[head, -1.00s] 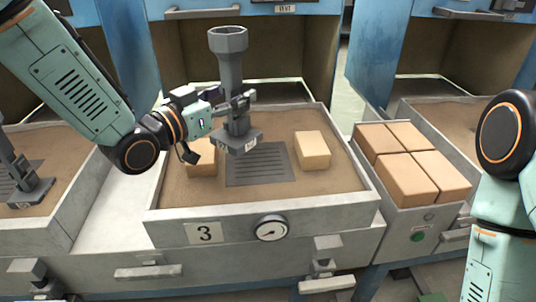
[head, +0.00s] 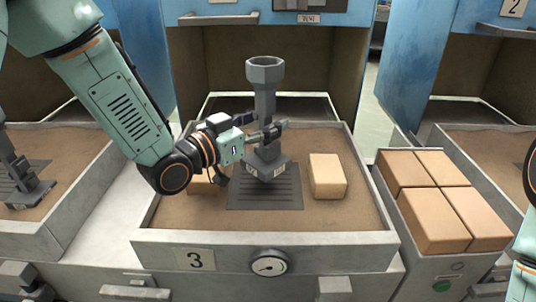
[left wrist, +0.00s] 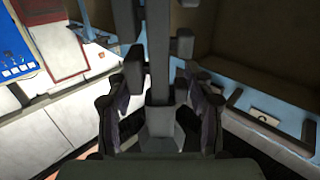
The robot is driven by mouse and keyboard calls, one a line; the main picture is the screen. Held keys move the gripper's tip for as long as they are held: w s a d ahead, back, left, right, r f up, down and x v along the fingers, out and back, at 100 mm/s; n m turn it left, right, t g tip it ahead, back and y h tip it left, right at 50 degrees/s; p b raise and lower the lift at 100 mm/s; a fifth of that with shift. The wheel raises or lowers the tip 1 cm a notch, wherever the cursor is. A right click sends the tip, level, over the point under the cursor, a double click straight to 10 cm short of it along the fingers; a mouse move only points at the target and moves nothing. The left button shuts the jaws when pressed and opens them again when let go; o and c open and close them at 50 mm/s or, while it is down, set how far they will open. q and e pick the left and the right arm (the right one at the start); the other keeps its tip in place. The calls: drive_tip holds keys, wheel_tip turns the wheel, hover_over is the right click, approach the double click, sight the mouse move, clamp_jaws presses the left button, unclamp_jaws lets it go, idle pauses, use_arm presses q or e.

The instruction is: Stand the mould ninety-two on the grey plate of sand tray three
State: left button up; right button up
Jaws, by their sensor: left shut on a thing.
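The dark grey mould (head: 264,97) has a cup-shaped top, a tall stem and a square base with pale labels, too small to read. My left gripper (head: 270,134) is shut on its stem. The mould is upright over the grey plate (head: 290,196) of sand tray three (head: 260,238); I cannot tell whether its base touches the plate. In the left wrist view the mould's stem (left wrist: 159,60) stands between my left fingers. My right gripper is out of view.
Tan bricks (head: 328,176) and (head: 202,186) lie on the sand on both sides of the plate, the left one partly behind my gripper. A box of tan blocks (head: 388,205) stands at right. Another grey mould (head: 20,180) stands in the left tray.

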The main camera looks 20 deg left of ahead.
sight(258, 147)
use_arm(q)
drive_tip(key=shift+w+f, duration=0.25)
drive_tip(key=shift+f, duration=0.6)
drive_tip(key=shift+a+f+b, duration=0.1)
drive_tip(key=shift+f+b, duration=0.2)
drive_tip(key=shift+f, duration=0.1)
drive_tip(key=shift+s+f+b, duration=0.15)
drive_tip(key=shift+f+b, duration=0.15)
drive_tip(key=shift+f, duration=0.2)
drive_tip(key=shift+s+f+b, duration=0.15)
drive_tip(key=shift+f+b, duration=0.15)
drive_tip(key=shift+f, duration=0.2)
drive_tip(key=shift+w+f, duration=0.1)
drive_tip(key=shift+f, duration=0.25)
drive_tip(key=shift+w, duration=0.2)
drive_tip(key=shift+s, duration=0.15)
drive_tip(key=o, duration=1.6)
drive_tip(key=shift+f, duration=0.2)
drive_tip(key=shift+c, duration=0.2)
drive_tip(key=shift+r, duration=0.1)
